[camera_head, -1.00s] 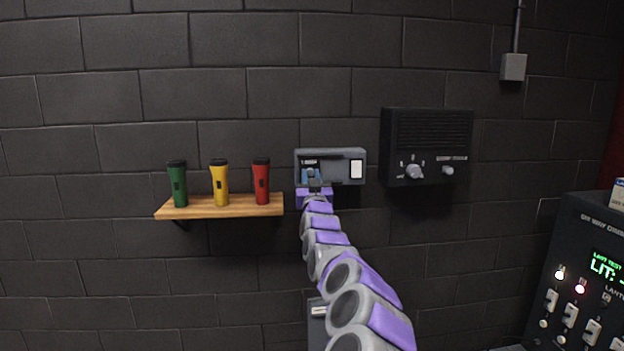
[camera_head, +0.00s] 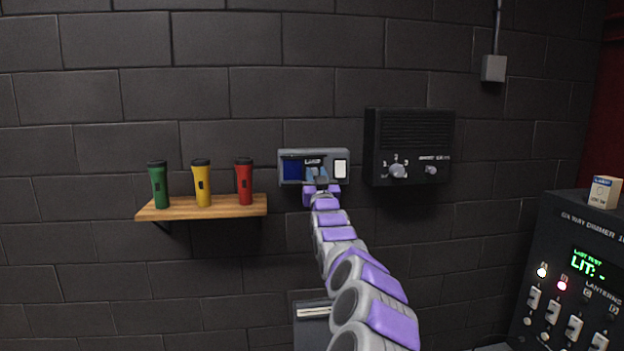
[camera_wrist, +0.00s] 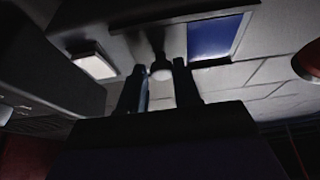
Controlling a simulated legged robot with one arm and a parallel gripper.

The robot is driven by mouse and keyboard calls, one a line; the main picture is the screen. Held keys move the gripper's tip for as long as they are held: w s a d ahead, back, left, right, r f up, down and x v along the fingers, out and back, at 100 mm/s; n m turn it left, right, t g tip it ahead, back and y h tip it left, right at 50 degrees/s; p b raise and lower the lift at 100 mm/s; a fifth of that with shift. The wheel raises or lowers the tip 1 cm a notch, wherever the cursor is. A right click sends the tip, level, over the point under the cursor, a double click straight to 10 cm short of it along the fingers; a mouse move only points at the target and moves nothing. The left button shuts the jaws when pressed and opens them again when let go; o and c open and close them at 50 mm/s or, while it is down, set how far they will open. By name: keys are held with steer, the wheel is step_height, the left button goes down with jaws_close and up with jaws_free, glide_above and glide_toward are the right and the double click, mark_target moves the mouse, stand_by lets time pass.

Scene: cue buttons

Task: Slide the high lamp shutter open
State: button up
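A grey lamp box (camera_head: 313,154) is fixed to the dark block wall in the head view. Its left part shows a bare blue window (camera_head: 292,169); the window also shows at the upper right of the wrist view (camera_wrist: 214,37). A white panel (camera_head: 340,169) is at the box's right end. My gripper (camera_head: 317,174) is at the middle of the box, just right of the window. In the wrist view its two fingers stand on either side of a small pale-tipped knob (camera_wrist: 161,73). Whether both fingers press on the knob is unclear. The shutter plate is mostly hidden.
A wooden shelf (camera_head: 200,208) with green, yellow and red torches is left of the box. A black panel with knobs (camera_head: 410,130) is close on the right. A dimmer desk (camera_head: 570,235) stands at lower right. A grey box (camera_head: 308,325) is below.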

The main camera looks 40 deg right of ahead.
steer(key=o, duration=0.4)
steer(key=shift+s+d, duration=0.2)
steer(key=shift+d, duration=0.05)
steer(key=shift+a, duration=0.15)
steer(key=shift+f, duration=0.1)
steer(key=shift+s+a+f, duration=0.2)
steer(key=shift+s+f, duration=0.05)
steer(key=b+v, duration=0.5)
steer(key=v, duration=1.1)
steer(key=shift+s+a, duration=0.1)
steer(key=shift+s, duration=0.1)
